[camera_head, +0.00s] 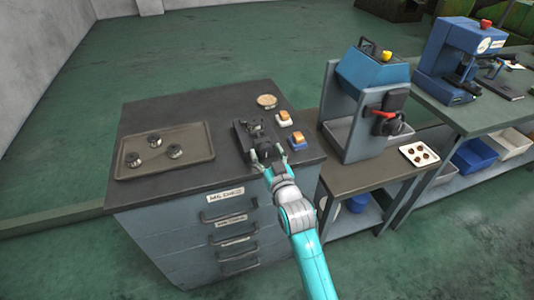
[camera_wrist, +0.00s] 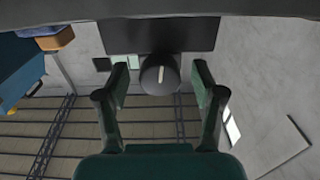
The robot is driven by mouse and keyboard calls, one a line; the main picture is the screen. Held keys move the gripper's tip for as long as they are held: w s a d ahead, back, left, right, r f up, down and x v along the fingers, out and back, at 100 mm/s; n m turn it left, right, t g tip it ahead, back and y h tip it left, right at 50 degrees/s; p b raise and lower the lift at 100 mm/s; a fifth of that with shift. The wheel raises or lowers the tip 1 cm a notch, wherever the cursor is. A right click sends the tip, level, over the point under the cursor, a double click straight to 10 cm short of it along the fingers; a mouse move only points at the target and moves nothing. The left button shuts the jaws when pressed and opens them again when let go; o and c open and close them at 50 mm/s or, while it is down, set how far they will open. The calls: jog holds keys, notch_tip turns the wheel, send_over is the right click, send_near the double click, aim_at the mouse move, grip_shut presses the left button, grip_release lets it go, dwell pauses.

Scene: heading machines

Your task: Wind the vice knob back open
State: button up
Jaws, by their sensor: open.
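The vice (camera_head: 254,130) is a small dark block on the dark cabinet top (camera_head: 225,98). Its round dark knob (camera_wrist: 160,75) with a pale line mark shows in the wrist view, the line standing nearly upright in the picture. The knob faces the camera in front of the dark vice body (camera_wrist: 160,35). My gripper (camera_wrist: 160,82) is open, with one finger on each side of the knob and a visible gap on both sides. In the head view my gripper (camera_head: 268,164) is at the front of the vice and partly hides the knob.
A tray (camera_head: 196,166) with three dark round parts lies on the left of the cabinet top. Two small boxes with orange tops (camera_head: 284,117) (camera_head: 298,139) and a round dish (camera_head: 267,101) are beside the vice. A blue machine (camera_head: 372,72) stands on the right.

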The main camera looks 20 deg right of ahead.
jog(key=c, duration=1.1)
jog(key=shift+c, duration=0.2)
jog(key=shift+n, duration=0.3)
jog(key=n, duration=0.9)
jog(key=shift+d+n, duration=0.1)
jog(key=shift+n, duration=0.3)
jog(key=n, duration=0.9)
jog(key=shift+r, duration=0.1)
jog(key=shift+n, duration=0.5)
